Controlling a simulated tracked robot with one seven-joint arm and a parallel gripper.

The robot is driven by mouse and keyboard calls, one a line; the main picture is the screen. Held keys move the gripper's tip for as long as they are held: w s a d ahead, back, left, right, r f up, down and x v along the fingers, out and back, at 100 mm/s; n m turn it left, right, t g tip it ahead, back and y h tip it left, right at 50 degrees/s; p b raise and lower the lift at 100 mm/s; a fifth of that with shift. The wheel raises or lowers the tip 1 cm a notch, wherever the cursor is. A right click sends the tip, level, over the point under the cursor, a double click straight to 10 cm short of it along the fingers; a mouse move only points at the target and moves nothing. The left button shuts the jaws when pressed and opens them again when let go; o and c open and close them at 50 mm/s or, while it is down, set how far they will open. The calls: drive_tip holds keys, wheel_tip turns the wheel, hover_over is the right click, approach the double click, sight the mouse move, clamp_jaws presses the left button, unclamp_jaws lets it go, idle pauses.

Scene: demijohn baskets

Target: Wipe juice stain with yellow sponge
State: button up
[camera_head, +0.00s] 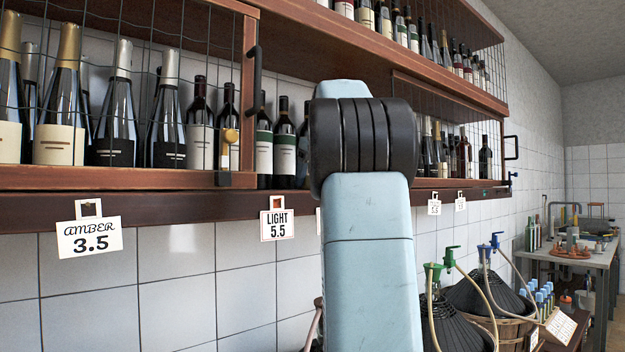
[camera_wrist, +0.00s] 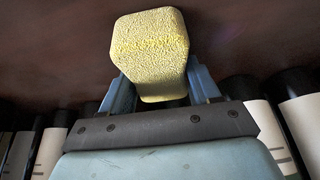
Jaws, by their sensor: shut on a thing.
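In the wrist view, my gripper (camera_wrist: 158,88) is shut on the yellow sponge (camera_wrist: 150,45), a thick block with a porous face. One blue finger shows on each side of the sponge. A dark brown surface lies behind the sponge; I cannot tell whether they touch. No juice stain can be made out in either view. In the head view, my blue arm rises in front of the wine shelf and hides the gripper and sponge.
A wooden wine shelf (camera_head: 160,205) with wire-mesh doors runs along the tiled wall. Several bottles (camera_head: 67,105) stand inside. Tags (camera_head: 88,237) hang from its front edge. Wicker-covered demijohns (camera_head: 455,322) with tubes stand at lower right. A bench (camera_head: 590,258) is farther back.

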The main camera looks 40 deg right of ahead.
drive_tip(key=shift+a+r, duration=0.15)
drive_tip(key=shift+a, duration=1.3)
drive_tip(key=shift+s+a+f, duration=0.1)
drive_tip(key=shift+a+f, duration=0.05)
drive_tip(key=shift+a, duration=1.5)
drive_tip(key=shift+s+a+f, duration=0.1)
drive_tip(key=shift+a, duration=1.55)
drive_tip(key=shift+r, duration=3.05)
wheel_tip(320, 180, up, 3)
drive_tip(key=shift+d, duration=0.1)
